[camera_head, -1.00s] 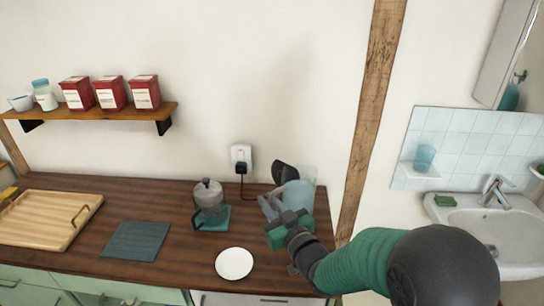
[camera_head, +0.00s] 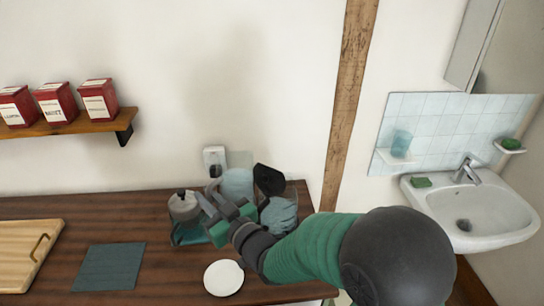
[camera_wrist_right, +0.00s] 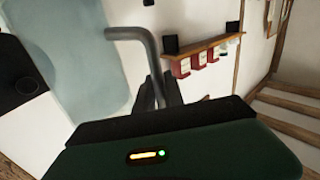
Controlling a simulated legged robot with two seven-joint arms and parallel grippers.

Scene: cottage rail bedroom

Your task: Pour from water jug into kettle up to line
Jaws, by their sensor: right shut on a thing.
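The water jug (camera_head: 237,185), a pale blue see-through vessel, is at the back of the counter, in front of the wall socket. My right gripper (camera_head: 214,214) is shut on its grey handle (camera_wrist_right: 150,58); the jug's body (camera_wrist_right: 85,60) fills the left of the wrist view. I cannot tell how far it tilts. The kettle (camera_head: 281,213), a see-through bluish vessel with a raised black lid (camera_head: 268,180), stands just right of the jug, partly behind my gripper and arm. Its fill line and water level are too small to make out. My left gripper is out of view.
A grey-topped pot (camera_head: 184,208) stands close left of my gripper. A white plate (camera_head: 223,278) lies in front, a dark mat (camera_head: 108,267) and wooden tray (camera_head: 25,250) to the left. A shelf (camera_head: 70,127) with red tins is above; a sink (camera_head: 475,215) is right.

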